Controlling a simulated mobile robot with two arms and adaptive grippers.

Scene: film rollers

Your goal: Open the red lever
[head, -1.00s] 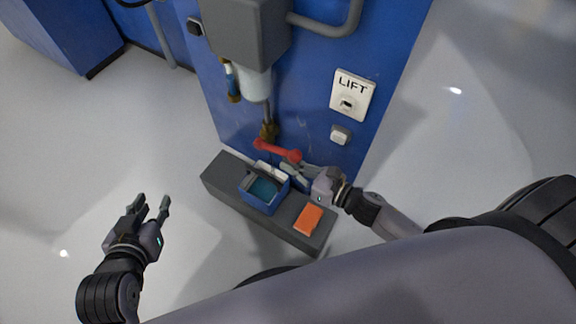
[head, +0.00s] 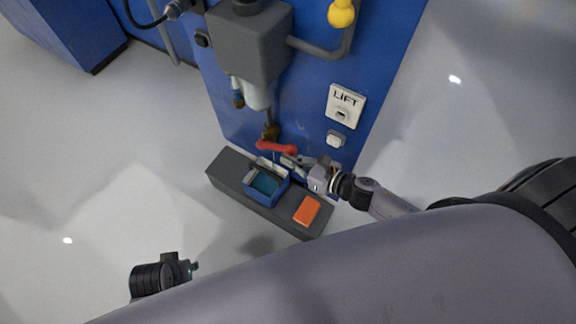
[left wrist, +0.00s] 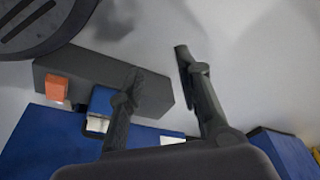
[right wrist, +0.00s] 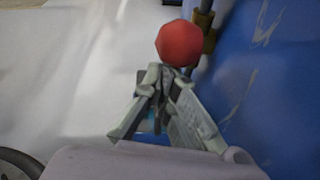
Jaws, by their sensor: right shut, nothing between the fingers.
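The red lever (head: 275,147) sits on a brass valve (head: 270,132) under the grey box on the blue wall, its rounded end towards my right gripper. My right gripper (head: 290,160) is shut and empty beside that end. In the right wrist view the lever's red round end (right wrist: 180,43) is just beyond the closed fingertips (right wrist: 157,72); whether they touch it I cannot tell. My left gripper (head: 193,267) is low at the left in the head view, far from the lever; the left wrist view shows its two fingers (left wrist: 157,72) spread with nothing between them.
A dark grey bench (head: 228,172) stands below the lever, with a blue open bin (head: 266,199) and an orange block (head: 307,210) on it. A LIFT panel (head: 345,106) and pipes are on the blue wall. The floor at left is clear.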

